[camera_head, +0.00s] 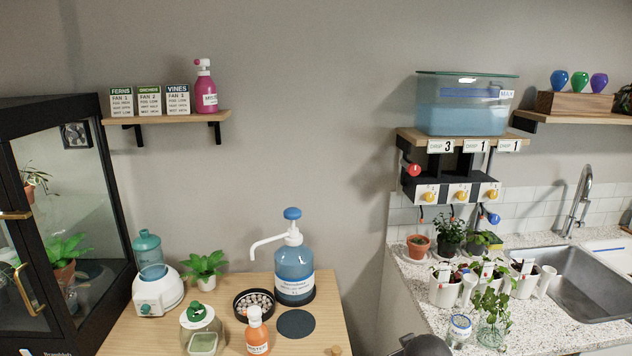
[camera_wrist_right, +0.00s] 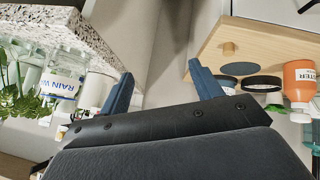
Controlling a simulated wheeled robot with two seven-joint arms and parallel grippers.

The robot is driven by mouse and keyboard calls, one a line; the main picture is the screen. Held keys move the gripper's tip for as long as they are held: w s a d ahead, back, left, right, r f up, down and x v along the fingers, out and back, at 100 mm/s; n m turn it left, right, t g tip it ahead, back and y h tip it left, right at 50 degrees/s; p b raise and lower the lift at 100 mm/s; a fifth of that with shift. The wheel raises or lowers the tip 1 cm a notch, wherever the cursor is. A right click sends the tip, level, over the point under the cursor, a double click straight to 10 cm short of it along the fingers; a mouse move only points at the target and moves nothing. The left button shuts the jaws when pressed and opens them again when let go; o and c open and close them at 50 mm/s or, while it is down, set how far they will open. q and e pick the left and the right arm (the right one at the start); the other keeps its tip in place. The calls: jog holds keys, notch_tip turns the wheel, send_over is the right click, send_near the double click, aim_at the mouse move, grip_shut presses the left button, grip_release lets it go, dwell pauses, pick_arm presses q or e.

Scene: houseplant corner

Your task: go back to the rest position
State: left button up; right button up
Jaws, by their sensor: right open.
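In the right wrist view my right gripper (camera_wrist_right: 160,75) is open, with its two blue fingers wide apart and nothing between them. It hangs over the gap between the wooden table (camera_wrist_right: 222,28) and the speckled counter (camera_wrist_right: 85,30). In the head view a dark rounded part at the bottom edge, right of the table, looks like my right arm; its fingers are hidden there. My left gripper is in neither view.
The wooden table (camera_head: 120,340) holds a blue pump bottle (camera_head: 294,272), an orange bottle (camera_head: 257,332), a dark round mat (camera_head: 296,323) and a humidifier (camera_head: 155,285). The counter (camera_head: 410,285) carries potted plants, white pots and a glass jar (camera_head: 459,330) near its front edge.

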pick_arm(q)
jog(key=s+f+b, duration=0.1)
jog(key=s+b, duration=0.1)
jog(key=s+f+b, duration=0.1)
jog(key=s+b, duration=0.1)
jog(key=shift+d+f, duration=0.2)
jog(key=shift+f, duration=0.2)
pick_arm(e)
jog(key=s+a+f+m+g+y, duration=0.1)
jog(key=s+a+f+g, duration=0.2)
jog(key=s+f, duration=1.1)
jog(key=s+a+f+m+g+y, duration=0.1)
jog(key=s+a+f+g, duration=0.2)
jog(key=s+f, duration=1.2)
jog(key=s+g, duration=0.1)
jog(key=s, duration=0.4)
jog(key=shift+s+a, duration=0.15)
jog(key=shift+s, duration=0.2)
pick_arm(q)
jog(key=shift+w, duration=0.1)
